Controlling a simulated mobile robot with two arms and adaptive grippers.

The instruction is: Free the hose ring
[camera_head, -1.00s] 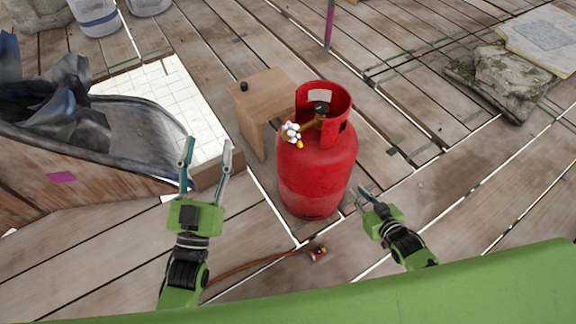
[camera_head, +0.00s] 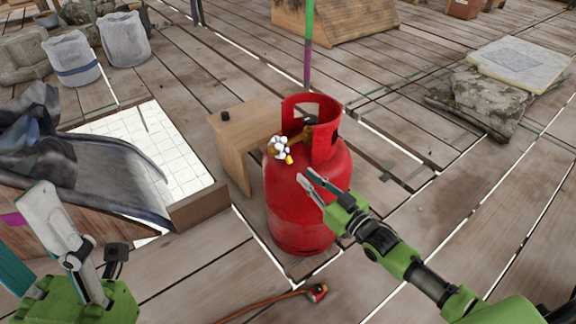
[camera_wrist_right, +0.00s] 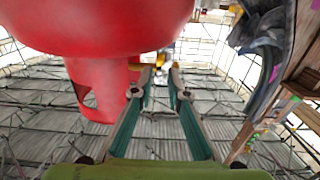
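A red gas bottle (camera_head: 300,205) stands upright on the plank floor, with a brass valve (camera_head: 305,134) inside its collar. A white knob-like part with yellow ends (camera_head: 279,148) sits at the valve's left side. An orange hose (camera_head: 262,307) with a red end fitting (camera_head: 317,292) lies on the floor; I cannot make out a separate ring. My right gripper (camera_head: 307,176) is at the bottle's right front, below the valve. In the right wrist view its fingers (camera_wrist_right: 160,74) are apart and empty, with yellow and white valve parts beyond. My left gripper (camera_head: 22,220) is open, empty and partly cut off.
A wooden stool (camera_head: 240,140) with a small black object (camera_head: 225,116) stands against the bottle's left. A dark tarp (camera_head: 100,165) lies at left beside a white tiled panel (camera_head: 165,150). Stones (camera_head: 480,105) lie at right. Floor right of the bottle is clear.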

